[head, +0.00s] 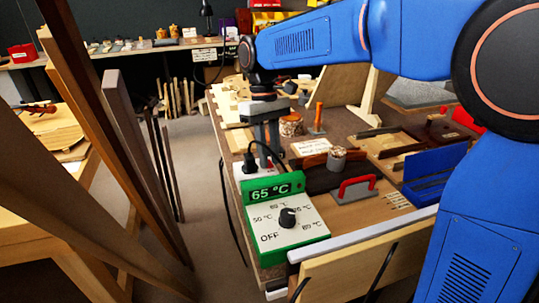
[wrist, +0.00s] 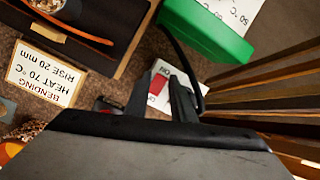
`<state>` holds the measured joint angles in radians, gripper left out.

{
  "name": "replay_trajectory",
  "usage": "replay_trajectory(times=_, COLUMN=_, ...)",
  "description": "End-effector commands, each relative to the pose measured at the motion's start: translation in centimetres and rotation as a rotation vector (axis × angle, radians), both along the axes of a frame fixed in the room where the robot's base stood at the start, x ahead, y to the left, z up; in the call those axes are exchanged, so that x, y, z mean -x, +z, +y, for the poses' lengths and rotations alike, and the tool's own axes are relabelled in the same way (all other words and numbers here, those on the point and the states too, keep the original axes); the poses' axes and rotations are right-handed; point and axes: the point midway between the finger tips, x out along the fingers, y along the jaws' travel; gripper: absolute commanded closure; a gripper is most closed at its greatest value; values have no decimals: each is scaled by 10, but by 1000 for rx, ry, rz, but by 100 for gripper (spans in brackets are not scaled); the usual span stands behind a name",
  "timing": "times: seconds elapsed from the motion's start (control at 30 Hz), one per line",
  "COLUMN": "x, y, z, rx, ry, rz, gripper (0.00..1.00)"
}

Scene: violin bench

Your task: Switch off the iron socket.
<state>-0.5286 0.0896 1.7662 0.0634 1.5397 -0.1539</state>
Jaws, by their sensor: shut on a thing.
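The iron socket (head: 240,171) is a small white block at the bench's left edge, behind the green temperature box. A black plug (head: 250,160) with a looping cable sits in it. My gripper (head: 266,153) points down onto the socket. In the wrist view, the red switch (wrist: 158,84) shows between the fingertips of my gripper (wrist: 164,82), with white socket face beside it. The fingers are shut on the socket at its switch; the exact contact is partly hidden. The cable curves past the right finger. Which way the switch is tipped cannot be told.
The green temperature box (head: 318,232) reads 65 °C and has a black dial (head: 288,217). A bending-heat card (wrist: 45,78), a red-handled tool (head: 356,189) and a blue tray (head: 436,176) lie on the bench. Wooden beams (head: 128,132) stand left of it.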

Motion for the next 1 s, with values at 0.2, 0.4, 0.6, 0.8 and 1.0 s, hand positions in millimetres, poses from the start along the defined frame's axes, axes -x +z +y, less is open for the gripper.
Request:
replay_trajectory(times=0.2, x=0, y=0, z=1, rx=-2, ry=1, rz=-2, gripper=70)
replay_trajectory(times=0.4, x=0, y=0, z=0, rx=-1, ry=1, rz=-2, gripper=70)
replay_trajectory(times=0.6, x=-1, y=5, z=1, rx=-1, ry=0, rz=-2, gripper=70)
replay_trajectory(times=0.8, x=-9, y=32, z=3, rx=-2, ry=0, rz=-5, gripper=70)
replay_trajectory(times=1.0, x=-19, y=71, z=6, rx=-3, ry=1, rz=-4, gripper=70)
